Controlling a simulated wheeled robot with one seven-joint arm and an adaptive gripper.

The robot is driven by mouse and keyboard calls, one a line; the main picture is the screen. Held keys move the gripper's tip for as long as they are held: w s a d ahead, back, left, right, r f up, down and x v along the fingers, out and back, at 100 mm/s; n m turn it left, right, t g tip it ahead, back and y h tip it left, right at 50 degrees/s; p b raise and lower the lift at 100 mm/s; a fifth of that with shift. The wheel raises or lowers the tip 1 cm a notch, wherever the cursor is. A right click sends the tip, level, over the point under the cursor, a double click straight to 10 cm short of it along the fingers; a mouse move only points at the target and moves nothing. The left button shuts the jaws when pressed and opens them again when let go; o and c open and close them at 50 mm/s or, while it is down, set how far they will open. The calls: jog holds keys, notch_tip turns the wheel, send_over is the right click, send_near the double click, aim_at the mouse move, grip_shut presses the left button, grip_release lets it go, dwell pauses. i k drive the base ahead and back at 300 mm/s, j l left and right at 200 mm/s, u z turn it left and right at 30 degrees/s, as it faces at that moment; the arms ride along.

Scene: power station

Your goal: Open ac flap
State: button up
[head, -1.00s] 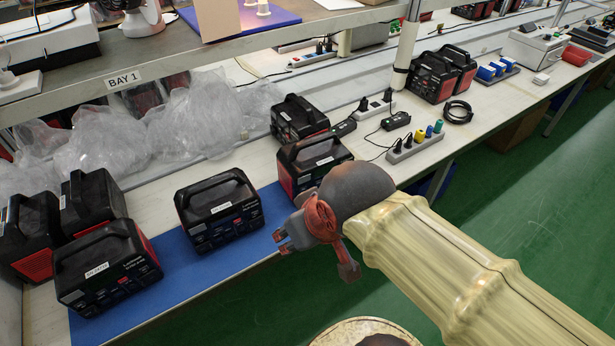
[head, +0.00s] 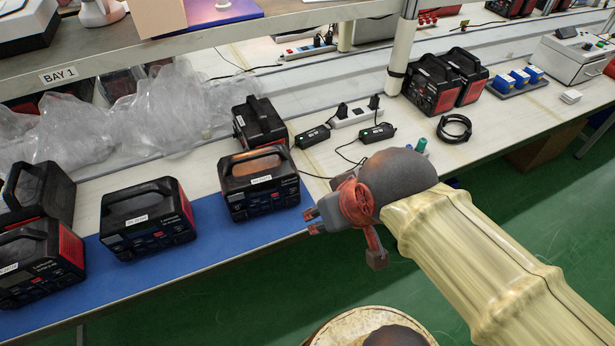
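Black and red power stations with top handles stand on the bench. One power station (head: 258,184) is nearest my gripper, at the right end of the blue mat (head: 215,240). A second power station (head: 147,222) stands to its left on the mat. No AC flap can be made out on either at this size. My gripper (head: 311,221) is to the right of the nearest station, near the bench's front edge. Its two fingertips are a little apart with nothing between them. It appears to touch nothing.
Another power station (head: 259,124) stands behind the nearest one. Chargers (head: 377,133), a power strip (head: 356,114) and a coiled black cable (head: 454,128) lie farther right. Clear plastic wrap (head: 120,110) lies behind. A shelf edge (head: 190,42) overhangs the bench. Green floor is open in front.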

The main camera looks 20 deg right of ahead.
aim_at(65, 281)
jog(key=u, duration=1.7)
